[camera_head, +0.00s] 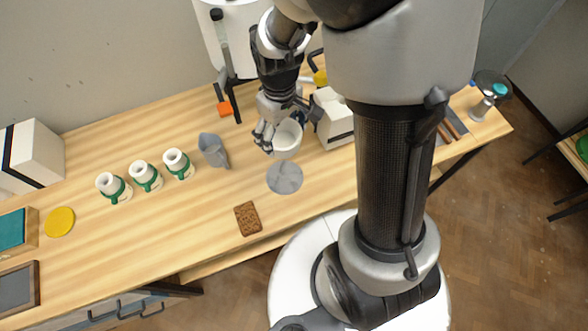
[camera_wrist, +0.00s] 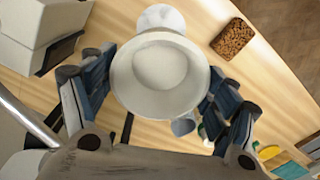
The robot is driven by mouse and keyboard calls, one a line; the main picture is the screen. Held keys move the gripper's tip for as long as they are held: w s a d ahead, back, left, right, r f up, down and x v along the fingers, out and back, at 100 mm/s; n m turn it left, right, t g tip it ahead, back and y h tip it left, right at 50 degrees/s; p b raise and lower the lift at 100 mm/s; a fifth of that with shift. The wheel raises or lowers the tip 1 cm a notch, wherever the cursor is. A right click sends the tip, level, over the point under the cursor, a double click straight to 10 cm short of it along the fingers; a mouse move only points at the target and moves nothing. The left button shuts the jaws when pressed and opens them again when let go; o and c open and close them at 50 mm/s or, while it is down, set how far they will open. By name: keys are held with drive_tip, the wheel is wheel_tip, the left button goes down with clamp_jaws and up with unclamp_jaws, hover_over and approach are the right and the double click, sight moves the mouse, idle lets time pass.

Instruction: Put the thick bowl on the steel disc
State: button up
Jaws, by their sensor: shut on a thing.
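The thick bowl (camera_head: 287,135) is white and round with a thick rim. My gripper (camera_head: 275,128) is shut on it, and the bowl appears held above the table. In the wrist view the bowl (camera_wrist: 160,72) sits between the two fingers of my gripper (camera_wrist: 158,88), its open side facing the camera. The steel disc (camera_head: 285,178) is a flat grey round plate on the table, just in front of the bowl in the head view. In the wrist view part of the disc (camera_wrist: 161,17) shows beyond the bowl's rim; the bowl hides the rest.
A brown textured block (camera_head: 248,218) lies near the front edge. A grey jug (camera_head: 212,149) and several white vessels with green bands (camera_head: 144,175) stand to the left. A white box (camera_head: 334,119) is close on the right. A yellow disc (camera_head: 60,222) lies far left.

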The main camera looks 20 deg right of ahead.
wheel_tip(320, 180, down, 19)
drive_tip(key=b, duration=0.5)
drive_tip(key=shift+a+f, duration=0.15)
drive_tip(key=shift+b, duration=0.3)
drive_tip(key=shift+f, duration=0.15)
drive_tip(key=o, duration=1.3)
